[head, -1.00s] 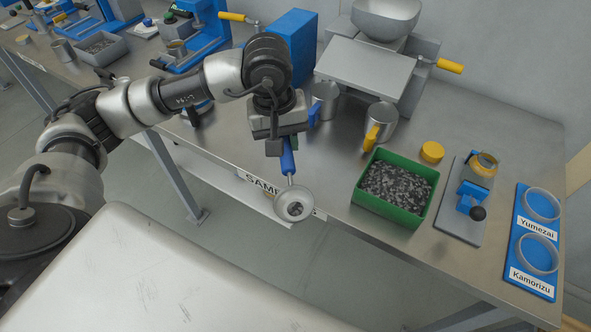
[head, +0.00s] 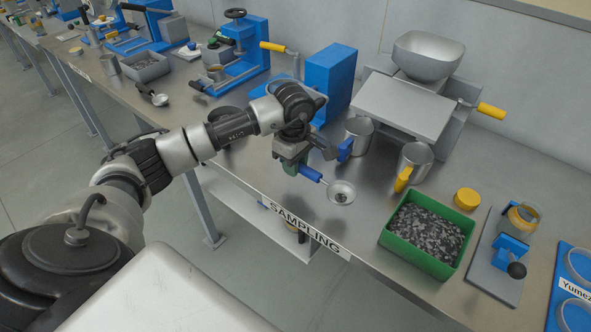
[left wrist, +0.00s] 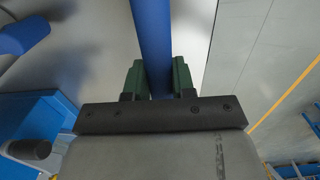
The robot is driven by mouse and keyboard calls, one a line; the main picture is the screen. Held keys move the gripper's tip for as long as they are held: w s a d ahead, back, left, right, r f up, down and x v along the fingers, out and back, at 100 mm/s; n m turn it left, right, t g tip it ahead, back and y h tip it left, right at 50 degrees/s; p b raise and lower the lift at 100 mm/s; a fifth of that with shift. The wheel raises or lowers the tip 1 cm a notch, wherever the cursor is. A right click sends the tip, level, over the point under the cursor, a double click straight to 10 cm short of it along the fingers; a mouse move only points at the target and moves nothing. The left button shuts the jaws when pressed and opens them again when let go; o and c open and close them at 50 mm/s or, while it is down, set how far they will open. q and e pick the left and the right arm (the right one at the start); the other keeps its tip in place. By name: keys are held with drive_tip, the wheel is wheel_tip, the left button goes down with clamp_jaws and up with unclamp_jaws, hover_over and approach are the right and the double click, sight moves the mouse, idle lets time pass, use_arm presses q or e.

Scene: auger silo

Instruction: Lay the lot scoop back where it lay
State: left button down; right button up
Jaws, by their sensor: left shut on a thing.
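The lot scoop has a blue handle (head: 310,173) and a round metal bowl (head: 341,192) with a small dark patch inside; I cannot tell what the patch is. My left gripper (head: 294,166) is shut on the handle. The bowl points right, over the table's front part above the SAMPLING label. I cannot tell whether it touches the top. In the left wrist view, the blue handle (left wrist: 153,45) runs between the green fingers of my left gripper (left wrist: 159,80), and the bowl is out of frame. My right gripper is not in view.
A green bin (head: 395,244) of dark granules stands right of the scoop. Metal cups (head: 417,160) with blue and yellow handles stand behind it, before a grey hopper machine (head: 405,100). A yellow lid (head: 467,199) lies further right. Bare table lies around the bowl.

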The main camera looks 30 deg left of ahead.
sight(295, 182)
use_arm(q)
drive_tip(key=shift+w+a+f, duration=0.45)
drive_tip(key=shift+w, duration=0.15)
drive_tip(key=shift+f, duration=0.2)
wheel_tip(295, 182, down, 3)
drive_tip(key=shift+f+p, duration=0.1)
drive_tip(key=shift+p, duration=0.6)
drive_tip(key=shift+f, duration=0.25)
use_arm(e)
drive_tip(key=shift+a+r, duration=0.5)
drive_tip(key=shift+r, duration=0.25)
use_arm(q)
drive_tip(key=shift+f, duration=0.1)
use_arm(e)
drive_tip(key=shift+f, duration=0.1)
use_arm(q)
drive_tip(key=shift+f+b, duration=0.1)
drive_tip(key=shift+b, duration=0.2)
drive_tip(key=c, duration=0.9)
unclamp_jaws()
drive_tip(key=shift+c, duration=0.2)
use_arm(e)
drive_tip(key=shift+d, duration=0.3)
